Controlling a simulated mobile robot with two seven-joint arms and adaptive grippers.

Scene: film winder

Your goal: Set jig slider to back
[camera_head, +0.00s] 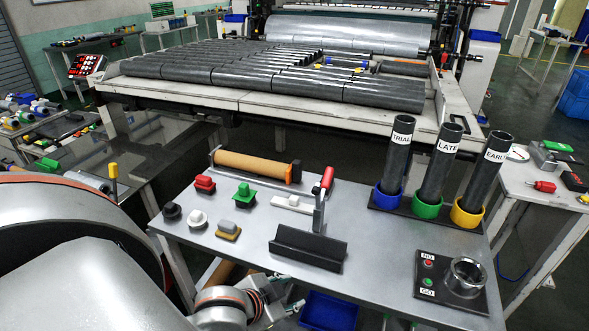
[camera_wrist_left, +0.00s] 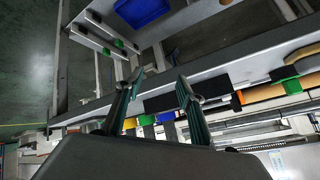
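On the grey bench (camera_head: 375,270), a black angled trough (camera_head: 307,249) stands near the front, with an upright post and red-handled lever (camera_head: 327,180) behind it. A short white bar (camera_head: 292,203) lies left of the post. I cannot tell for sure which part is the jig slider. Small blocks stand to the left: red (camera_head: 205,184), green and grey (camera_head: 243,195), black (camera_head: 171,211), white (camera_head: 197,218), yellow and grey (camera_head: 228,230). My left gripper (camera_wrist_left: 160,76) is open and empty, near the bench's front edge. My right gripper does not show.
A tan roll (camera_head: 250,164) with an orange end lies at the bench's back. Three dark tubes stand at the right; the labelled middle tube (camera_head: 436,165) reads LATE. A button box (camera_head: 428,275) sits front right. A blue bin (camera_head: 330,310) is below the bench.

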